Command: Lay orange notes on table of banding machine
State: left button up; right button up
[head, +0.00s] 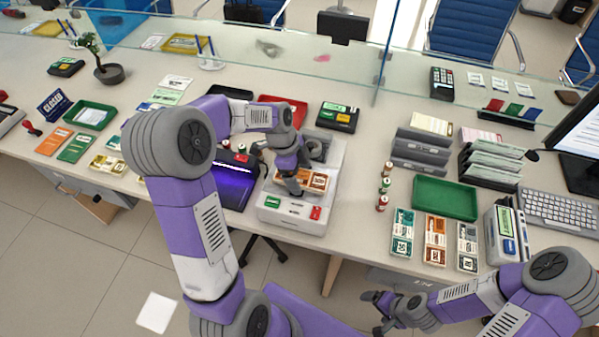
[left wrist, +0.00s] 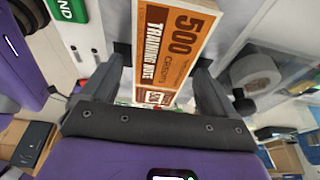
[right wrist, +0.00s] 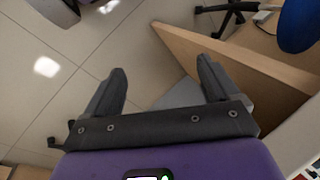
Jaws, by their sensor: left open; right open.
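The orange notes (head: 318,182), printed 500 and "training note" in the left wrist view (left wrist: 172,42), lie on the table of the white banding machine (head: 292,216). My left gripper (head: 290,187) is over them, its open fingers (left wrist: 160,64) on either side of the notes with gaps visible. It partly hides the notes in the head view. My right gripper (head: 370,313) is open and empty, low in front of the counter; its wrist view shows nothing between the fingers (right wrist: 162,72).
A purple-lit device (head: 234,182) stands left of the machine. Small bottles (head: 384,186), a green tray (head: 445,198) and several note stacks, one orange (head: 435,240), lie to the right. A glass screen (head: 330,75) runs behind. A counter panel (right wrist: 235,70) is near my right gripper.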

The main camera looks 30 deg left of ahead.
pick_arm(q)
jog(key=shift+r, duration=0.3)
jog(key=p+v, duration=0.3)
jog(key=v, duration=0.8)
jog(key=shift+r, duration=0.3)
jog(key=shift+a, duration=0.1)
